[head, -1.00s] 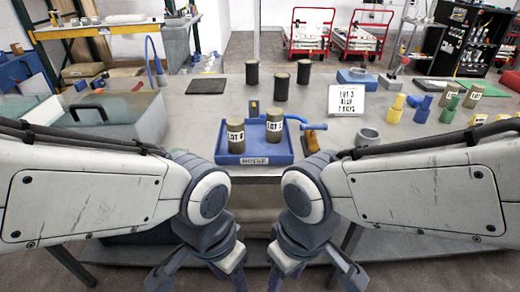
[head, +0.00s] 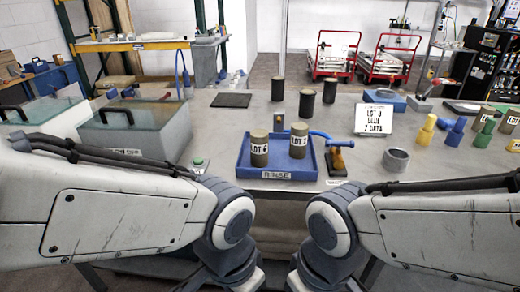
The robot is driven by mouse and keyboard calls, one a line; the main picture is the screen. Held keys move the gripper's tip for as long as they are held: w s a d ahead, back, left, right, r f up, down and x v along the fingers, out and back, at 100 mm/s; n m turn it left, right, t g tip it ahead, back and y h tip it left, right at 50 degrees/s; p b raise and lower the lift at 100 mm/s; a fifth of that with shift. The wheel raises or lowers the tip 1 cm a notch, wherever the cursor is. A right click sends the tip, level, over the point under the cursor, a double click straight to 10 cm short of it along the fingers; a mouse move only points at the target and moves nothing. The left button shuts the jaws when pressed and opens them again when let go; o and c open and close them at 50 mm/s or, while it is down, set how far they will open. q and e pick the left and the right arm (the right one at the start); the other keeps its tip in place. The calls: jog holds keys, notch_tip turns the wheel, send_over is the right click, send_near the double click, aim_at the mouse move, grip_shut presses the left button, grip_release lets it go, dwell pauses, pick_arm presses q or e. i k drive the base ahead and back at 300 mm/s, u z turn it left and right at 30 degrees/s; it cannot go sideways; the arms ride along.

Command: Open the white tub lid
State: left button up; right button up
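A pale grey-white tub (head: 168,150) stands on the left of the table. Its see-through greenish lid (head: 150,117) lies flat on top and looks closed. The fingers of both grippers are below the frame. Neither arm reaches the lid's handle.
Another glass-covered tub (head: 36,108) stands at the far left. A blue tray (head: 270,170) labelled RINSE holds two labelled cylinders. Dark cylinders (head: 306,103), a sign (head: 374,121), a grey ring (head: 396,160) and yellow, blue and green pieces stand to the right. A dark mat (head: 231,100) lies behind.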

aim_at(21, 112)
jog(key=u, duration=2.05)
jog(key=i, duration=0.85)
jog(key=u, duration=0.15)
